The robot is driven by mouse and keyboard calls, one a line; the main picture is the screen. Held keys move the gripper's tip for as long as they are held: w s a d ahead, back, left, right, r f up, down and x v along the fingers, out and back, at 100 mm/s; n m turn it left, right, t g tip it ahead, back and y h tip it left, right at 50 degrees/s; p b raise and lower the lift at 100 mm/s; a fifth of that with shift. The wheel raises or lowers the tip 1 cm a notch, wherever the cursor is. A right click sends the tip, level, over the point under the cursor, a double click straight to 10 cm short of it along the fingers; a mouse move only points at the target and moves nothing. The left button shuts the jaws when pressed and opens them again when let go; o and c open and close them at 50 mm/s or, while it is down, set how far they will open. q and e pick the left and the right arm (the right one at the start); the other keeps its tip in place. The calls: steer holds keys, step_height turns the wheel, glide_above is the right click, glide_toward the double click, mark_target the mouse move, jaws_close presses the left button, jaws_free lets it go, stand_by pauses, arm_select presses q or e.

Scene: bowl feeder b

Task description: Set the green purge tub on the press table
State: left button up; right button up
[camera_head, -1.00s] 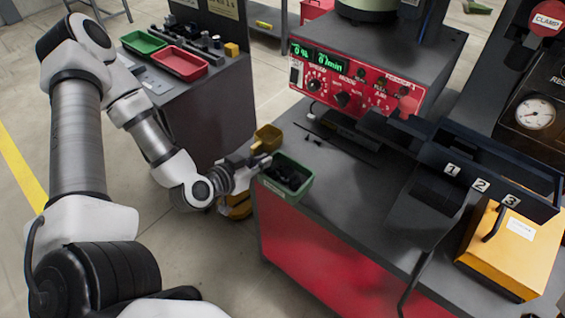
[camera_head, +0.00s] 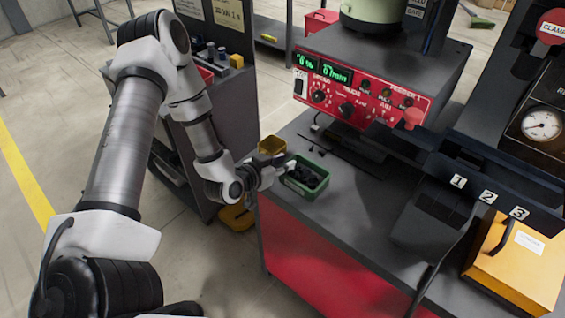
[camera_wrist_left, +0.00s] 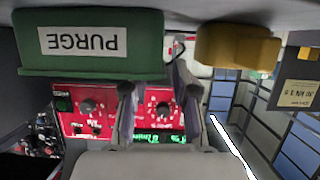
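The green purge tub (camera_head: 303,187) stands upright on the near left corner of the press table (camera_head: 350,225), with dark bits inside. It also shows upside down, with its PURGE label, in the left wrist view (camera_wrist_left: 90,48). My left gripper (camera_head: 283,166) is at the tub's left end, at rim height. In the left wrist view its fingers (camera_wrist_left: 155,85) stand apart, one outside the tub's end, the other partly hidden behind the tub's rim. It looks open, though finger contact with the wall is hard to see. My right gripper is out of view.
A yellow tub (camera_head: 272,146) stands just behind the green one, close to my gripper. The red control panel (camera_head: 355,90) stands at the back. Dark rails numbered 1 to 3 and a yellow box (camera_head: 515,262) fill the right. Bare table lies right of the tub.

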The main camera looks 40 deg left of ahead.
arm_select(q)
steer(key=r+p+v, duration=0.1)
steer(key=p+v, duration=0.3)
steer(key=v, duration=0.8)
steer(key=s+d+f+g, duration=0.5)
steer(key=s+f+g, duration=0.1)
steer(key=s+f, duration=0.2)
steer(key=s+d+f+n+g+y, duration=0.1)
steer(key=s+d+f+g, duration=0.5)
steer(key=s+f+g, duration=0.1)
step_height(320, 180, down, 2)
steer(key=shift+s+d+f+g, duration=0.2)
steer(key=shift+s+g, duration=0.1)
steer(key=shift+s, duration=0.55)
